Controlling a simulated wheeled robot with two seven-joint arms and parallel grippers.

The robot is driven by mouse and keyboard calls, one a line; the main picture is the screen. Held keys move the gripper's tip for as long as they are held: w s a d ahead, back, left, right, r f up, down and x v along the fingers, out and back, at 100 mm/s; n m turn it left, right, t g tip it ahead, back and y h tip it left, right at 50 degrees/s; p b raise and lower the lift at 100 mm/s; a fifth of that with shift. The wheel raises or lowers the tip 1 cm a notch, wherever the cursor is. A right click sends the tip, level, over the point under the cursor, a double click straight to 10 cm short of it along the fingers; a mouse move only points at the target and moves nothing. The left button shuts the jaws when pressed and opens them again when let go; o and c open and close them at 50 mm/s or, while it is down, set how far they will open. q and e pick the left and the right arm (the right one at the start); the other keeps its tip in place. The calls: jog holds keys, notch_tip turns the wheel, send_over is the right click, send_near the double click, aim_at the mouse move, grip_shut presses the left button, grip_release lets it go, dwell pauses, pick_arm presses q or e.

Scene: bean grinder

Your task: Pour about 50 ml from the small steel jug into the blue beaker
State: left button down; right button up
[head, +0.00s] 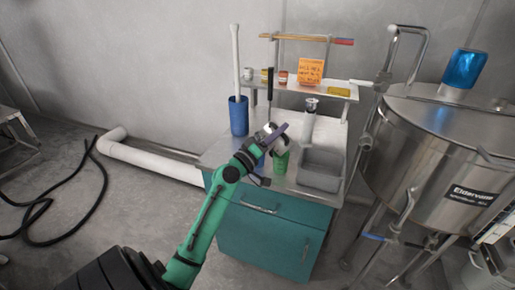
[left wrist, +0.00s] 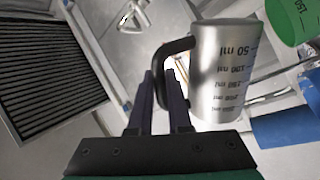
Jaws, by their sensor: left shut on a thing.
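My left gripper (head: 276,134) is shut on the black handle of the small steel jug (left wrist: 224,75), above the teal cabinet's worktop. The jug's 50 ml mark lies toward the top of the left wrist view. In the head view only a bit of the jug (head: 270,127) shows beside the purple fingers; its tilt and contents cannot be told. A blue vessel (head: 261,161), likely the blue beaker, is partly hidden behind the gripper, next to a green beaker (head: 281,162). The left wrist view shows a blue surface (left wrist: 283,131) at right; I cannot tell which blue vessel it is. My right gripper is not in view.
A tall blue container (head: 238,117) with a long white handle stands at the worktop's back left. A grey sink (head: 320,170) lies to the right under a tap (head: 310,120). A shelf (head: 305,85) runs behind. A large steel tank (head: 440,130) stands at right.

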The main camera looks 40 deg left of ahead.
pick_arm(q)
jog(key=shift+s+a, duration=0.35)
jog(key=shift+s, duration=0.05)
dwell(0.5)
jog(key=shift+a+n, duration=0.15)
jog(key=shift+n, duration=0.45)
dwell(0.7)
jog(key=shift+s+d+n+t+y+p, duration=0.1)
jog(key=shift+d+n+t+y+p, duration=0.1)
jog(key=shift+n+t+y+p, duration=0.15)
jog(key=shift+f, duration=0.1)
jog(key=d+m+h+b, duration=0.1)
jog(key=m, duration=0.2)
jog(key=d+f+m+g+h+b, duration=0.1)
jog(key=d+m, duration=0.1)
jog(key=m, duration=0.1)
jog(key=w+d+m+g+h+b, duration=0.1)
jog(key=m, duration=0.2)
jog(key=shift+d+f+g, duration=0.25)
jog(key=shift+d+f, duration=0.05)
jog(key=shift+s, duration=0.1)
dwell(1.1)
